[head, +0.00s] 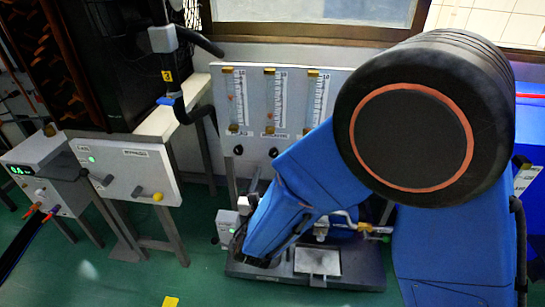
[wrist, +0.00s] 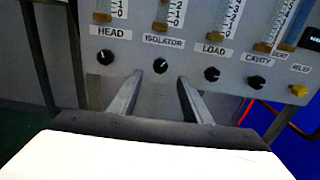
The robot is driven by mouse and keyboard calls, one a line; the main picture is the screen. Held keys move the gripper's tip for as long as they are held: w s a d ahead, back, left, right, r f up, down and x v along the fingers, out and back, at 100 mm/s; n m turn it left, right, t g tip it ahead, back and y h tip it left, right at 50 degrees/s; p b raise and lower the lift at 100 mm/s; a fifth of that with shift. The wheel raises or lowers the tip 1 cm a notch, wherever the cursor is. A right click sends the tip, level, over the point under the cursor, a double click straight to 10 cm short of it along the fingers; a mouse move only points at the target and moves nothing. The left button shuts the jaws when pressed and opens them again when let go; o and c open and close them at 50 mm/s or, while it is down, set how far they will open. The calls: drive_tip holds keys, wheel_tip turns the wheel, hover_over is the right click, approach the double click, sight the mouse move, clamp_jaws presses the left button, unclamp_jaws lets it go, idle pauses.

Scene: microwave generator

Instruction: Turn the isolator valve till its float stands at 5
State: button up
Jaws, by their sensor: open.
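The isolator valve is a small black knob (wrist: 160,66) under the ISOLATOR label (wrist: 163,40) on the grey flowmeter panel (wrist: 135,57). My gripper (wrist: 160,79) is open and empty. Its two fingertips stand apart below and to either side of the knob in the wrist view; I cannot tell whether they touch anything. The isolator scale tube (wrist: 165,12) shows only its lower end there, so the float reading is not clear. In the head view the isolator tube (head: 269,98) is the middle one visible, its float too small to read.
The head knob (wrist: 105,56) is left of the isolator knob; the load knob (wrist: 211,74) and cavity knob (wrist: 257,83) are right. A yellow relief knob (wrist: 298,90) is farther right. A bypass panel (head: 128,172) stands left in the head view. My blue arm covers much of the panel's right.

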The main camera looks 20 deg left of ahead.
sight(272, 154)
drive_tip(key=x, duration=0.9)
drive_tip(key=shift+w, duration=0.4)
drive_tip(key=c, duration=1.1)
drive_tip(key=shift+n, duration=0.4)
drive_tip(key=n, duration=0.5)
drive_tip(key=shift+n, duration=0.4)
drive_tip(key=shift+f+n, duration=0.1)
drive_tip(key=shift+n, duration=0.2)
drive_tip(key=o, duration=1.1)
drive_tip(key=shift+a, duration=0.1)
